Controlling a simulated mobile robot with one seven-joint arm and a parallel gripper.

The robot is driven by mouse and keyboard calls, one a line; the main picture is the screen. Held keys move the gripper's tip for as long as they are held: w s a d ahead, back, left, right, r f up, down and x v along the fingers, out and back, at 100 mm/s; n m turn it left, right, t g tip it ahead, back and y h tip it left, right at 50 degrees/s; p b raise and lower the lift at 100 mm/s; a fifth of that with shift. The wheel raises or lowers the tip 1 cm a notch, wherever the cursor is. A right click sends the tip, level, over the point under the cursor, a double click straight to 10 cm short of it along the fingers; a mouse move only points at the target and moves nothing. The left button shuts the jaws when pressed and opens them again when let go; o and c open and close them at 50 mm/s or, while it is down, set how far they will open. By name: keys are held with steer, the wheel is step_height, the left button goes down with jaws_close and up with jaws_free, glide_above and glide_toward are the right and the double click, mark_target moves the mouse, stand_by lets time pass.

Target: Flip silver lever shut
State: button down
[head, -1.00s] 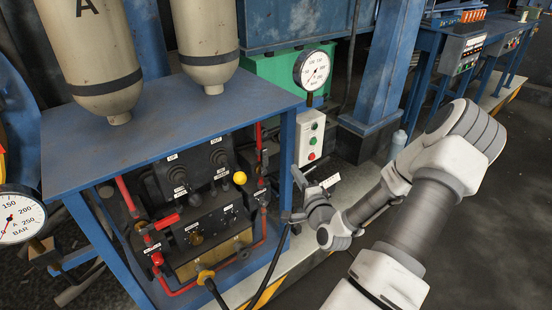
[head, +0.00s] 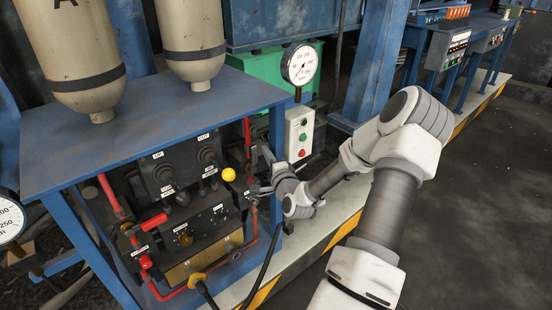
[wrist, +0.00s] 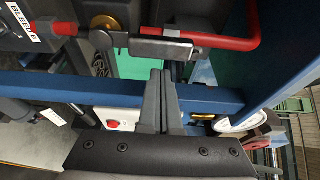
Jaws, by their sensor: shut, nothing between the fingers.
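The silver lever (wrist: 162,48) shows in the wrist view, lying roughly along a red pipe (wrist: 215,43) beside a round brass fitting (wrist: 103,23). My gripper (wrist: 161,74) is shut and empty, its fingertips just below the lever in that view. I cannot tell whether the tips touch it. In the head view my gripper (head: 262,182) is at the right end of the dark valve panel (head: 190,215), by the table's front right leg. The lever is too small and hidden there to make out clearly.
The blue table (head: 150,120) bears two tan cylinders (head: 185,35) above the panel. A yellow knob (head: 228,174) stands left of my gripper. A button box (head: 299,133) and a pressure gauge (head: 300,64) stand behind it. A blue frame bar (wrist: 110,88) crosses the wrist view near my fingers.

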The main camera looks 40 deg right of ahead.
steer(key=shift+a, duration=0.65)
